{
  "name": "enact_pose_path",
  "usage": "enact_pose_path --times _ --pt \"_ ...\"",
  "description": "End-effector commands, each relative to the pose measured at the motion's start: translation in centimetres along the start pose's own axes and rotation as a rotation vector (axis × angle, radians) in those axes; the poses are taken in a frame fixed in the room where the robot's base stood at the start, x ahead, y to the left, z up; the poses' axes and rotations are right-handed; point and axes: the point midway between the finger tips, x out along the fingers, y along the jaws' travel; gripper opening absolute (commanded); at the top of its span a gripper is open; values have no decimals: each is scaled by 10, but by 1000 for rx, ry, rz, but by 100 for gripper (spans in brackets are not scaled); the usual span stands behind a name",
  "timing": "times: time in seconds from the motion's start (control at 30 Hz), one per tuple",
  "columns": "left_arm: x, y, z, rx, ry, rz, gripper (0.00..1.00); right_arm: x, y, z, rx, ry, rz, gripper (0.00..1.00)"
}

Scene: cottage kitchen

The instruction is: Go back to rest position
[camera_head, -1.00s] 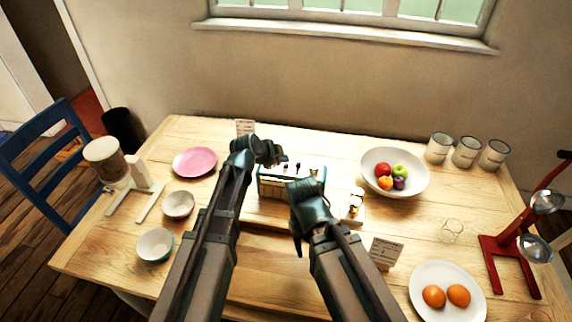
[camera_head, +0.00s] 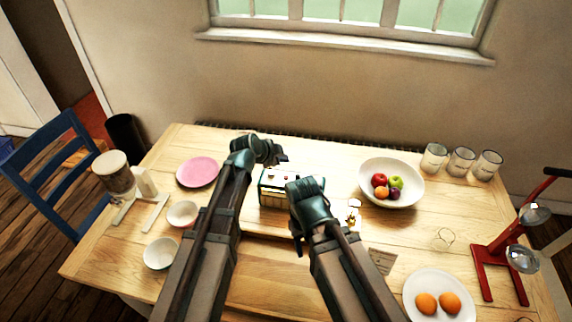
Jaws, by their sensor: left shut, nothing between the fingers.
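My left arm comes in from the lower left, and its gripper (camera_head: 280,156) is over the back middle of the table, shut and empty. My right arm comes in from the lower middle. Its gripper (camera_head: 299,244) points down over the table, and whether its fingers are open or shut does not show. A teal and cream box-like item (camera_head: 272,188) with small things on top stands between the two arms, partly hidden by them.
A blue chair (camera_head: 72,150) stands at left.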

Motion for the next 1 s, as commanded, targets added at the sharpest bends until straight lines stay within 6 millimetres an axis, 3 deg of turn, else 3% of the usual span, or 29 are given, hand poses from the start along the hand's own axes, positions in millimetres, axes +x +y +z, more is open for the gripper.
enact_pose_path --times 0.17,0.27,0.37,0.47,0.6,0.7,0.8,1.0 --pt "0 2 0 -4 -2 3 0 0 0 0 0 0 0 50" --pt "-4 19 0 -46 -22 41 0 0 0 0 0 0 0 50" --pt "-14 58 3 -158 -89 123 0 0 0 0 0 0 0 50" --pt "-32 109 13 -322 -216 216 0 0 0 0 0 0 0 50" --pt "-66 172 33 -563 -450 280 0 0 0 0 0 0 0 50" --pt "-91 204 48 -712 -615 271 0 0 0 0 0 0 0 50" --pt "-113 226 60 -829 -751 235 0 0 0 0 0 0 0 50" --pt "-138 246 73 -953 -895 165 0 0 0 0 0 0 0 50"
